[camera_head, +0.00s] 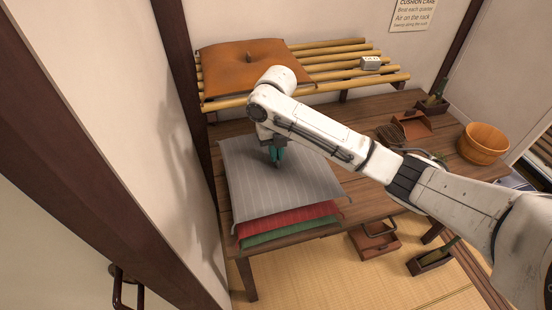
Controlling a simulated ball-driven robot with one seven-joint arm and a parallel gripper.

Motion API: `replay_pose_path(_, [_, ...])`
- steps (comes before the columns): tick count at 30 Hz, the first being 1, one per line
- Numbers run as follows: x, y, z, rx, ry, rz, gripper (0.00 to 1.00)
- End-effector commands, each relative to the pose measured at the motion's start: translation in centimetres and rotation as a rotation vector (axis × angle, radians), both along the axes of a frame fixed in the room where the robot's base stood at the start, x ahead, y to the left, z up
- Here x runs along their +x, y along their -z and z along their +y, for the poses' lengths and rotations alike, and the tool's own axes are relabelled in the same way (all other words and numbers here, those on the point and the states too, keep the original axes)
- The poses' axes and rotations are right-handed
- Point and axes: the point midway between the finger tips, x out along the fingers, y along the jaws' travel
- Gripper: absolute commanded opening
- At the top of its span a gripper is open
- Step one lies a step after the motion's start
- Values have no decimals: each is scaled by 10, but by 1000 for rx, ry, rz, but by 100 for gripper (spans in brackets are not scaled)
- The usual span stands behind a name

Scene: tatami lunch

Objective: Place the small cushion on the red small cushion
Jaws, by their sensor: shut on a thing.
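A grey striped small cushion (250,188) lies level over the red small cushion (300,222) on the wooden table. Only the red cushion's front strip shows, and I cannot tell whether the grey cushion touches it. A green cushion (280,236) lies beneath the red one. My gripper (275,160) points down at the grey cushion's upper middle, with teal fingers shut on the tuft there. The fingertips are small and partly hidden by my wrist.
An orange-brown cushion (235,66) lies on a bamboo rack (330,60) behind, with a small grey box (371,63). A wooden bucket (482,145) and a dustpan (412,124) stand on the table's right. The wall is close on the left.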

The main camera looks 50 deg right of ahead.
Motion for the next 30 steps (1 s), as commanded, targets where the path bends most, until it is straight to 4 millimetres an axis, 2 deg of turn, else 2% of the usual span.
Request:
replay_pose_path(7, [2,29,-2,-2,2,1,0])
replay_pose_path(18, [2,35,-2,-1,1,-2,0])
replay_pose_path(19, [2,36,-2,-1,1,-1,9])
replay_pose_path(26, [2,35,-2,-1,1,-1,31])
replay_pose_path(30, [2,35,-2,-1,1,0,34])
